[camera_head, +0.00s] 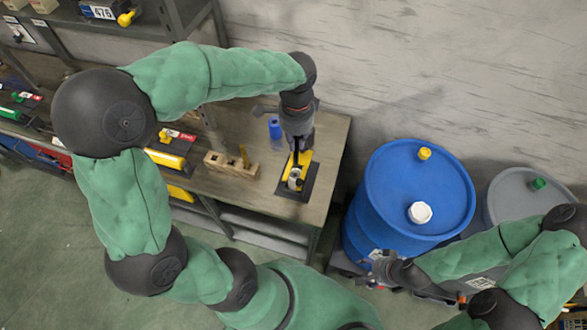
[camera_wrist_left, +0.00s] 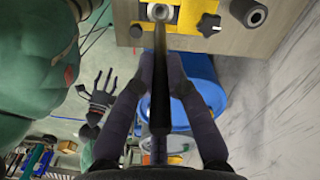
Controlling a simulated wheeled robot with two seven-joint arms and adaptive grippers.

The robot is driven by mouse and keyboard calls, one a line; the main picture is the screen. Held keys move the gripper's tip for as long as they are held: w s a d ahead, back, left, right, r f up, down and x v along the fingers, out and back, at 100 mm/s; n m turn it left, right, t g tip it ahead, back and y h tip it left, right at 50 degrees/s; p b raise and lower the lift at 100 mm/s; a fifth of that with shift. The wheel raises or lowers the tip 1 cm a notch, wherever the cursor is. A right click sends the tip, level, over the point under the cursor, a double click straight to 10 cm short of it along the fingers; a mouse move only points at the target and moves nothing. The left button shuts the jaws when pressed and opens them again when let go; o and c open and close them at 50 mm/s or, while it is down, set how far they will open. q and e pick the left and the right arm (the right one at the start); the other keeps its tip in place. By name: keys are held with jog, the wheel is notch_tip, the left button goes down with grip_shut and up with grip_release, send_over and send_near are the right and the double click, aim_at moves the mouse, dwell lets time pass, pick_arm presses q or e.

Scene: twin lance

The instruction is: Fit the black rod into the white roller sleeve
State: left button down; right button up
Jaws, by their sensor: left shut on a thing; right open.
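The white roller sleeve (camera_head: 295,175) sits in a yellow fixture (camera_head: 304,158) on a dark plate near the right end of the workbench. In the left wrist view the sleeve (camera_wrist_left: 160,12) shows as a pale ring at the top. My left gripper (camera_head: 297,148) is above the fixture, shut on the black rod (camera_wrist_left: 160,95). The rod's far end meets the ring's lower edge in that view; I cannot tell whether it is inside the sleeve or only in front of it. My right gripper (camera_head: 382,268) is open and empty beside the blue drum, away from the bench.
A blue cylinder (camera_head: 274,128) and a wooden block with holes (camera_head: 231,163) stand left of the fixture on the workbench (camera_head: 330,150). A black knob (camera_wrist_left: 209,24) is beside the sleeve. A blue drum (camera_head: 385,190) and a grey drum (camera_head: 515,190) stand to the right.

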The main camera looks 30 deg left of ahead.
aim_at(296, 160)
pick_arm(q)
notch_tip(296, 160, down, 10)
jog(key=shift+r+b, duration=0.2)
jog(key=shift+b, duration=0.45)
notch_tip(296, 160, down, 4)
jog(key=shift+a+f+b, duration=0.1)
jog(key=shift+b, duration=0.25)
jog(key=shift+f, duration=0.2)
jog(key=c, duration=1.3)
grip_release()
jog(key=shift+o, duration=0.2)
jog(key=shift+r, duration=0.15)
